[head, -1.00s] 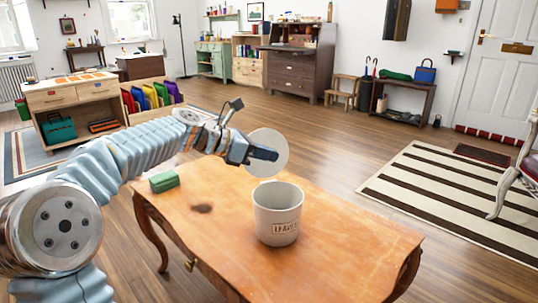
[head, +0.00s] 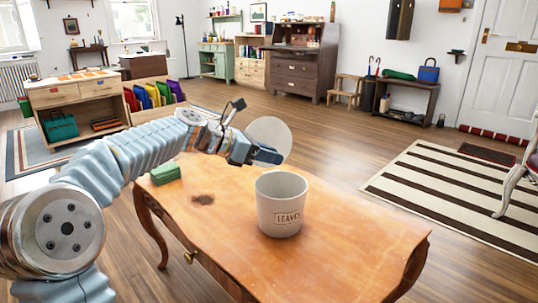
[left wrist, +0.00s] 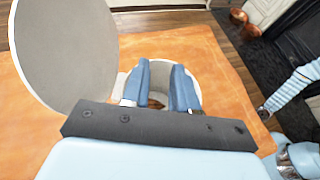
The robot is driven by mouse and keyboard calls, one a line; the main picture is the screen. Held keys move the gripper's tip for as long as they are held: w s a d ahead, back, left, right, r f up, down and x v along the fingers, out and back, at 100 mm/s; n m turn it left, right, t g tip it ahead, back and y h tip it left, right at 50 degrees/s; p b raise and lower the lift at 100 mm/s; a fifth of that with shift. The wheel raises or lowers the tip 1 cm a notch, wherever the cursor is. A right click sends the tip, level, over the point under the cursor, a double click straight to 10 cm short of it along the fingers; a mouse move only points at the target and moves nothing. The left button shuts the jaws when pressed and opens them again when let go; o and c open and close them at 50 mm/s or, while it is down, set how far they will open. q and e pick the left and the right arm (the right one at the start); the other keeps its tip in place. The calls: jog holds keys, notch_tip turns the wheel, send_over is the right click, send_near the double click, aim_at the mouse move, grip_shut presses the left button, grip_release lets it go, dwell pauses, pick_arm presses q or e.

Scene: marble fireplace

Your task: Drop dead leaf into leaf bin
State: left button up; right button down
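The leaf bin (head: 281,212) is a pale, round, open-topped tub labelled "LEAVES", standing upright on the wooden table.
The orange-brown table (head: 345,235) is mostly bare. A green block (head: 166,173) and a flat dark brown patch (head: 203,199) lie on its left part. A striped rug (head: 455,195) lies on the floor to the right.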

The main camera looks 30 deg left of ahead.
pick_arm(q)
jog(key=p+v, duration=0.2)
jog(key=v, duration=1.1)
jog(key=shift+s+a+r+p, duration=0.2)
jog(key=shift+s+a+p, duration=0.1)
jog(key=shift+p, duration=0.1)
